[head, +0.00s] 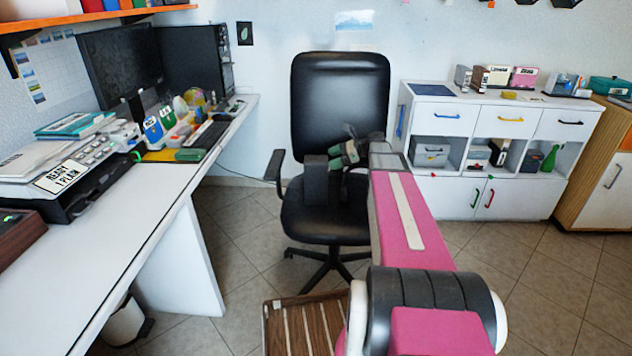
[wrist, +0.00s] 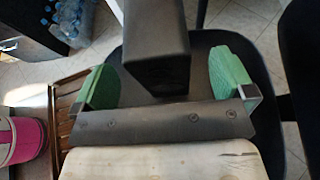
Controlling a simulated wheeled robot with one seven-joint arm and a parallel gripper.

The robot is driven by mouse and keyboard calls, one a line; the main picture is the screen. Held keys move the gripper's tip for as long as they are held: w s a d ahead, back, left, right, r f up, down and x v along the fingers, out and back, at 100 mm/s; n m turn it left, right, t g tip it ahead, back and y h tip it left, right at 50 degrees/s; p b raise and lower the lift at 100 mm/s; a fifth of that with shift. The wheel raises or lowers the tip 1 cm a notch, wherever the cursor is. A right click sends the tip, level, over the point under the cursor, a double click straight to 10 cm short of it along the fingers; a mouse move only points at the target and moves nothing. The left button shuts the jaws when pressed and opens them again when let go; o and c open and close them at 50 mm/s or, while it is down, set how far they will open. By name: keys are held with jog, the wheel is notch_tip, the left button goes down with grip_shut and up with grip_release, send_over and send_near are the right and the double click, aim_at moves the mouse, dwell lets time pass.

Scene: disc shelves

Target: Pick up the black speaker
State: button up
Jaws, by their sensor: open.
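A black upright box, which looks like the black speaker (head: 316,182), stands on the seat of the black office chair (head: 338,215). In the wrist view the speaker (wrist: 156,40) lies ahead, between the lines of the two green fingers. My gripper (head: 346,156) is over the chair seat, just right of the speaker in the head view. In the wrist view my gripper (wrist: 163,80) is open, with fingers wide apart and nothing held. Whether the speaker is partly between the fingers, I cannot tell.
The chair's armrest (head: 275,165) rises left of the speaker. A white desk (head: 150,210) with monitors and clutter runs along the left. A white cabinet (head: 480,120) stands behind on the right. Open tiled floor (head: 235,260) lies between desk and chair.

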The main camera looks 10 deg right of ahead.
aim_at(320, 161)
jog(key=shift+s+x, duration=0.15)
jog(key=shift+x, duration=1.35)
jog(key=shift+s+x, duration=0.1)
jog(key=shift+x, duration=1.35)
jog(key=shift+a+r, duration=0.1)
jog(key=shift+r, duration=0.1)
jog(key=c, duration=1.6)
jog(key=shift+o, duration=0.2)
jog(key=shift+r, duration=0.1)
